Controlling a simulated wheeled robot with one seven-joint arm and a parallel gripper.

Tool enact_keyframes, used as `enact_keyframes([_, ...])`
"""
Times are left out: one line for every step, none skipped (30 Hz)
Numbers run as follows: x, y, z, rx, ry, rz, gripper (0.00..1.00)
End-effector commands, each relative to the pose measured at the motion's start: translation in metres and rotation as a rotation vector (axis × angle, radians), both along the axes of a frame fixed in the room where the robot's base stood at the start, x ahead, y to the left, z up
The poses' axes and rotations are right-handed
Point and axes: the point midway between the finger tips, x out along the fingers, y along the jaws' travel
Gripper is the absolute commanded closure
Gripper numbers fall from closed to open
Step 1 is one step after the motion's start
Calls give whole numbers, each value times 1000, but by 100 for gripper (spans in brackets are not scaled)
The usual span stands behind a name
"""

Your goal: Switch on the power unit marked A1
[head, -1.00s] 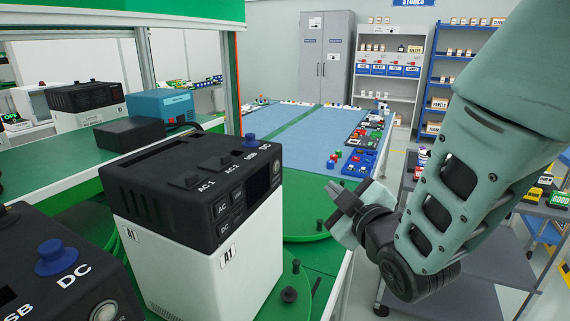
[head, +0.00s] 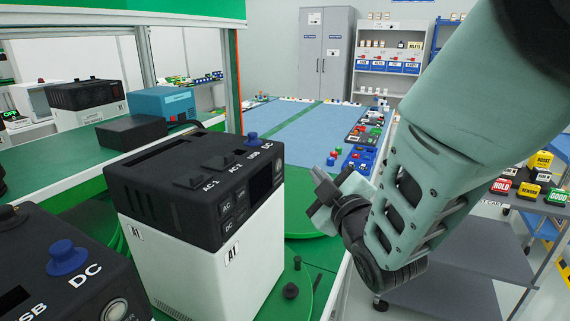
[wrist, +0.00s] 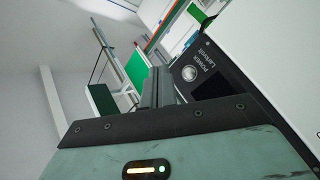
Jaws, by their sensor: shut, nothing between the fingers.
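The power unit marked A1 (head: 205,268) stands upright left of centre in the head view, with a white body and black top. Its top carries raised parts lettered AC 1, AC 2, USB and DC, with a blue knob (head: 252,139) at DC. Its right face has AC and DC controls and a dark screen (head: 262,184). My gripper (head: 318,190) is shut and empty, to the right of the unit and apart from it. The wrist view shows a black panel with a round silver button (wrist: 190,73) lettered POWER; I cannot tell for certain whose panel it is.
Another black unit (head: 60,285) with a blue knob (head: 67,257) stands at the near left. A green round plate (head: 318,248) lies under and beside A1, with small black knobs (head: 290,291). A cart (head: 470,250) stands at the right.

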Motion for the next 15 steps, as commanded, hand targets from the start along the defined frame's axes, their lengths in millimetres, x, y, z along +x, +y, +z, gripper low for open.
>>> enact_keyframes([3, 8, 1, -1, -1, 2, 100])
enact_keyframes([4, 12, 1, -1, 0, 1, 100])
enact_keyframes([6, 17, 1, -1, 0, 1, 100])
enact_keyframes([7, 21, 1, 0, -1, 2, 100])
enact_keyframes([8, 24, 1, 0, -1, 2, 100])
enact_keyframes([10, 28, 0, -1, -1, 1, 100])
enact_keyframes([11, 31, 0, -1, -1, 1, 100])
enact_keyframes([12, 33, 0, -1, -1, -1, 100])
enact_keyframes([13, 36, 0, 0, -1, -1, 100])
enact_keyframes([14, 38, 0, 1, -1, 0, 100])
enact_keyframes([15, 40, 0, 0, -1, 1, 100])
enact_keyframes([15, 42, 0, 0, 0, 0, 100])
enact_keyframes([16, 44, 0, 0, 1, 1, 100])
enact_keyframes([16, 45, 0, -1, 1, 0, 100])
enact_keyframes([16, 46, 0, 0, 1, -1, 100])
